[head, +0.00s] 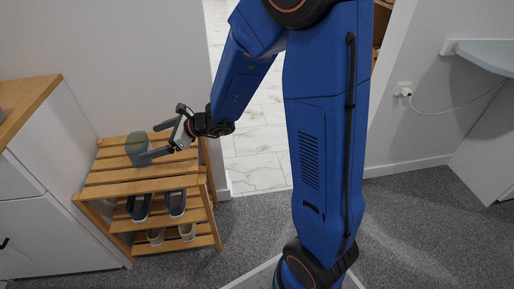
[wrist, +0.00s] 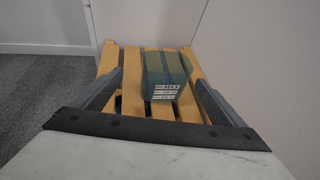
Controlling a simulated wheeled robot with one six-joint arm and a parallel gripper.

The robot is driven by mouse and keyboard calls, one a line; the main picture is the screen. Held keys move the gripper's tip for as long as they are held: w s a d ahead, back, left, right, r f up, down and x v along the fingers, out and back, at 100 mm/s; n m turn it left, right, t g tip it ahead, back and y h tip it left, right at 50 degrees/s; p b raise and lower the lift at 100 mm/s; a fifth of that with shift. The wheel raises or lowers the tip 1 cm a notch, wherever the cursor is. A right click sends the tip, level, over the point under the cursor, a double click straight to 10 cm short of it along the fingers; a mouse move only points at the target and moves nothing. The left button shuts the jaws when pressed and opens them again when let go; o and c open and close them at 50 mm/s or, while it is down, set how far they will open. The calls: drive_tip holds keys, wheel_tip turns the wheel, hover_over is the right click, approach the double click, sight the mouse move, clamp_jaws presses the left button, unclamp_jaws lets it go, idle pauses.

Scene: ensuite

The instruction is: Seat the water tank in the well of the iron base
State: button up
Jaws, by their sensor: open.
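The water tank (head: 137,148) is a translucent grey-green block standing on the slatted top of a wooden rack. In the wrist view the tank (wrist: 166,72) shows a white label reading "MAX" near its lower front. My gripper (head: 159,140) is open and reaches toward the tank from the right. In the wrist view the tank appears between the two spread fingers of my gripper (wrist: 158,82), beyond or about level with their tips; contact cannot be told. I cannot make out the iron base or its well in either view.
The wooden rack (head: 110,190) holds several shoes on its lower shelves. A white cabinet (head: 50,190) with a wooden top stands left of it. A pale blue board (head: 487,54) juts in at upper right, near a cord plugged into a wall socket (head: 404,89). Carpet at right is clear.

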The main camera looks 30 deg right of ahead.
drive_tip(key=s+d+r+n+g, duration=0.1)
drive_tip(key=s+r+n+g, duration=0.2)
drive_tip(key=s+r+n, duration=0.45)
drive_tip(key=s+d+n+h, duration=0.3)
drive_tip(key=s+d+n, duration=0.3)
drive_tip(key=s, duration=0.3)
drive_tip(key=s+d+n+g+h, duration=0.1)
drive_tip(key=s+d+n+h, duration=0.2)
drive_tip(key=s+d+n, duration=0.3)
drive_tip(key=s+d, duration=0.1)
drive_tip(key=s, duration=0.3)
drive_tip(key=shift+s+d+r, duration=0.15)
drive_tip(key=shift+s+r, duration=0.05)
drive_tip(key=shift+s, duration=0.1)
drive_tip(key=shift+o, duration=0.4)
drive_tip(key=s+d+r+n+t+h, duration=0.1)
drive_tip(key=s+d+n+h, duration=0.3)
drive_tip(key=d, duration=0.7)
drive_tip(key=shift+s+d+r+t+h, duration=0.3)
drive_tip(key=shift+s+h, duration=0.3)
drive_tip(key=shift+s, duration=0.2)
